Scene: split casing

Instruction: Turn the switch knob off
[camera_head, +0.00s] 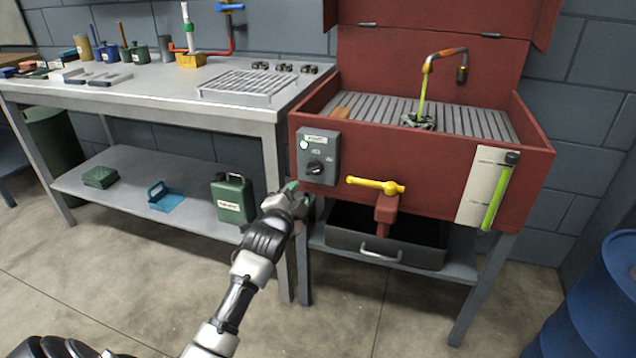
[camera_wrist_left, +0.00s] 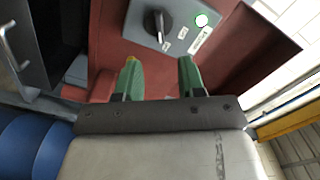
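The switch knob (camera_head: 315,167) is a black rotary knob on a grey switch box (camera_head: 329,153) at the left front of the red sink cabinet. It also shows in the left wrist view (camera_wrist_left: 157,24), its bar running roughly up and down in that picture. The small labels beside it are too small to read, so I cannot tell its setting. My left gripper (camera_head: 292,197) is below and left of the box in the head view. In the left wrist view its green-tipped fingers (camera_wrist_left: 160,76) are apart and empty, and the knob is beyond them, untouched. My right gripper is not in view.
A round white-and-green light (camera_head: 304,144) is on the box. A yellow-handled valve (camera_head: 376,186) sticks out to its right, above a dark drawer (camera_head: 379,254). A grey workbench (camera_head: 150,95) stands to the left, and a blue barrel (camera_head: 600,300) at the right.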

